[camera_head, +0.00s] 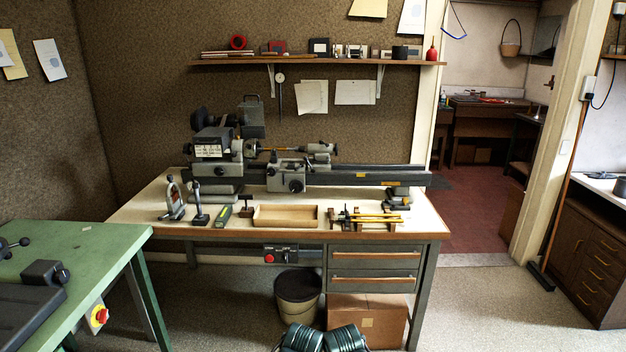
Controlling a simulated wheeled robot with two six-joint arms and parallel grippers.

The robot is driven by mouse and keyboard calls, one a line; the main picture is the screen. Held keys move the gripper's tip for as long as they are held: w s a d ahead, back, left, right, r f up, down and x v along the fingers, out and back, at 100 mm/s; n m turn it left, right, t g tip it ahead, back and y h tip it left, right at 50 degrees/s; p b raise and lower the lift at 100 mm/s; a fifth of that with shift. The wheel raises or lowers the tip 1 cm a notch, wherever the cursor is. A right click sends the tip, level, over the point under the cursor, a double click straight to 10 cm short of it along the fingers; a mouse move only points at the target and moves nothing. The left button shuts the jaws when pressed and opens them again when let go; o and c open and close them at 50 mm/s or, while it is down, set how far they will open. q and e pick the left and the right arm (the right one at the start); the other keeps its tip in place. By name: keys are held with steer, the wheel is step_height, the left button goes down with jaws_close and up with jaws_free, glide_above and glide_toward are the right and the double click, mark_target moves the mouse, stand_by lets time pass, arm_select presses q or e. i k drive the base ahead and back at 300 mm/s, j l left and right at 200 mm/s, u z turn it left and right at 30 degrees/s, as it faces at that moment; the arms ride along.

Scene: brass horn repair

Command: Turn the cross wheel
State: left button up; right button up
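A small grey lathe (212,170) stands on the white-topped workbench (150,208) in the head view. The cross wheel appears to be the small dark round handwheel (296,185) on the front of the lathe's carriage (280,172), at the middle of the bed. It is small in the picture, so its handle and turned angle cannot be made out. Nothing touches it.
On the bench's front stand a clamp-like tool (173,200), a wooden tray (286,216) and brass parts (376,218). Below are drawers (372,257), a bin (298,293) and a cardboard box (368,318). A green table (85,243) stands at left. Floor at right is clear.

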mark_target(271, 171)
steer(key=i, duration=1.7)
steer(key=i+z, duration=0.35)
steer(key=k+j, duration=0.05)
